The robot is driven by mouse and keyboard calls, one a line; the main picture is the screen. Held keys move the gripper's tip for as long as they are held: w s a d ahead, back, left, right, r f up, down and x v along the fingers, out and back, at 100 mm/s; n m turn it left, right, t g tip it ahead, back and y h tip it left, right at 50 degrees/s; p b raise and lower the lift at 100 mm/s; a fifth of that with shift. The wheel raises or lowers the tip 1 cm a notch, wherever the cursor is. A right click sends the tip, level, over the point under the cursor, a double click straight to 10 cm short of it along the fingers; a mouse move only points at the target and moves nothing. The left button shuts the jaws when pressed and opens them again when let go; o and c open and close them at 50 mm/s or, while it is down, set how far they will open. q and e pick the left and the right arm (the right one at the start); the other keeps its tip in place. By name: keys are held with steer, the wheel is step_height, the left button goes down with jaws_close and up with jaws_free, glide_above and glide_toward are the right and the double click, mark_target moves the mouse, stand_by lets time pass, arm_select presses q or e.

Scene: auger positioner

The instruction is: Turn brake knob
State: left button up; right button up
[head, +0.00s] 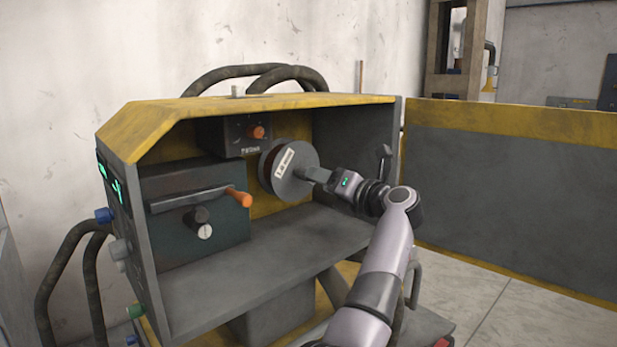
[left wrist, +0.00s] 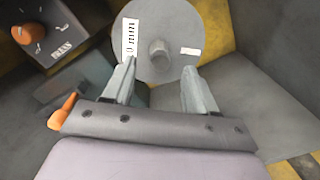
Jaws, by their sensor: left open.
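The brake knob (head: 257,132) is a small orange knob on a dark box under the yellow hood. In the left wrist view the orange knob (left wrist: 24,34) is at the upper left, on a dark panel with a white label and marks around it. My left gripper (head: 308,173) is in front of the grey round disc (head: 276,184), to the lower right of the knob. In the left wrist view my left gripper (left wrist: 158,76) is open, its two fingers apart with the disc's hub ahead between them. Contact with the disc cannot be told. My right gripper is not in view.
A grey box with a bar lever ending in an orange grip (head: 239,197) stands left of the disc. The machine's housing (head: 270,254) surrounds the disc with a floor, side walls and yellow top. A grey and yellow panel (head: 500,190) stands at the right.

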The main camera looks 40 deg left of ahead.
arm_select(q)
steer(key=a, duration=0.6)
steer(key=shift+w+p, duration=0.35)
steer(key=shift+d, duration=0.1)
steer(key=c, duration=1.1)
